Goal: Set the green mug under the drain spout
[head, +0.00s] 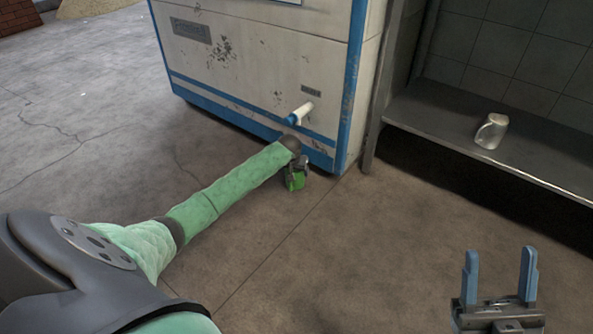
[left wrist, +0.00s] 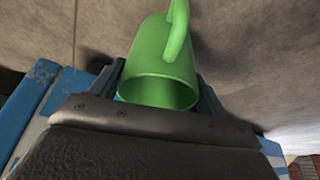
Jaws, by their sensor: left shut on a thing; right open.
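The green mug (head: 295,181) is in my left gripper (head: 297,176), low in front of the machine near its right corner. In the left wrist view the mug (left wrist: 160,62) sits between the two fingers of the left gripper (left wrist: 160,85), its handle toward the top of the picture. The drain spout (head: 300,113), a short white pipe with a blue end, sticks out of the machine's lower front. In the head view the mug is below the spout, and my left wrist lies between them. My right gripper (head: 500,275) is open and empty at the lower right.
The white and blue machine (head: 260,60) stands on the floor, worn and stained. To its right is a dark metal shelf (head: 440,110) with a pale cup (head: 491,131) on it. The concrete floor (head: 330,260) in front is clear.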

